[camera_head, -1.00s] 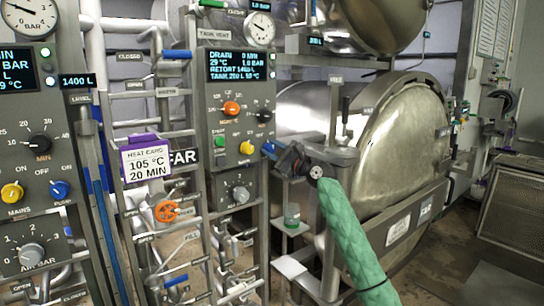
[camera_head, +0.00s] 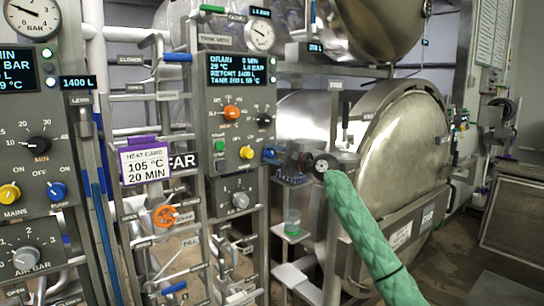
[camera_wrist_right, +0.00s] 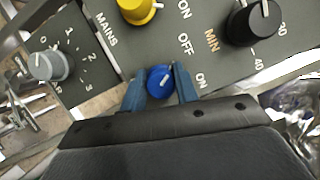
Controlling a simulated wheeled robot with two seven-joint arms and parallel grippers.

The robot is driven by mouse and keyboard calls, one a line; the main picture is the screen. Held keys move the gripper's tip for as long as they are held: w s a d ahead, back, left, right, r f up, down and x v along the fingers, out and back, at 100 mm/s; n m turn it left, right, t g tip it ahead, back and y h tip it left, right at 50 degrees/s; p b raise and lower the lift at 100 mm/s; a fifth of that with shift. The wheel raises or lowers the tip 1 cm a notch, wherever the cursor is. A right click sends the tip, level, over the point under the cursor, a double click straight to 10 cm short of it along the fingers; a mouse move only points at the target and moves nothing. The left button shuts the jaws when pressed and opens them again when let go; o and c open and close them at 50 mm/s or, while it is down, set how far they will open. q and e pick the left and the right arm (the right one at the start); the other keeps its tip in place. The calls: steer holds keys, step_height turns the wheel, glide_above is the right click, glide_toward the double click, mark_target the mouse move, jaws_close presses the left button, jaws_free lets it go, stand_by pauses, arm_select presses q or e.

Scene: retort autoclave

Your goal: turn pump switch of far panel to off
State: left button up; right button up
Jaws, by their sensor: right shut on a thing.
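The far panel (camera_head: 222,135) stands at the middle of the head view, with a dark display and several knobs. Its blue pump switch (camera_head: 269,153) is at the lower right edge, mostly covered by my right gripper (camera_head: 276,159). In the right wrist view the blue round knob (camera_wrist_right: 160,82) sits between the two blue fingers of my right gripper (camera_wrist_right: 160,86), which is shut on it. A pale pointer mark shows on the knob's upper part. OFF and ON are printed beside it. My left gripper is not in view.
A yellow mains knob (camera_head: 247,152) and a black minutes knob (camera_head: 264,120) sit close to the switch. A steel retort door (camera_head: 405,150) is to the right. A similar near panel (camera_head: 32,120) with its own blue knob (camera_head: 57,191) is at the left.

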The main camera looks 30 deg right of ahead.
steer(key=shift+f, duration=0.1)
steer(key=o, duration=1)
steer(key=shift+s+d+f, duration=0.1)
steer(key=shift+s+d, duration=0.15)
steer(key=shift+s, duration=0.25)
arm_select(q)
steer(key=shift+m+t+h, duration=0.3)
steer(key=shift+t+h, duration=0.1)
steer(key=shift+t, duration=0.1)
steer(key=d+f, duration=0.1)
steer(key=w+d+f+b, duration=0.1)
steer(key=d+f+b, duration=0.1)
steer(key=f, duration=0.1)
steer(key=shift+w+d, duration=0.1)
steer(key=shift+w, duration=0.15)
arm_select(e)
steer(key=v, duration=0.6)
steer(key=shift+s+d, duration=0.15)
steer(key=shift+s, duration=0.15)
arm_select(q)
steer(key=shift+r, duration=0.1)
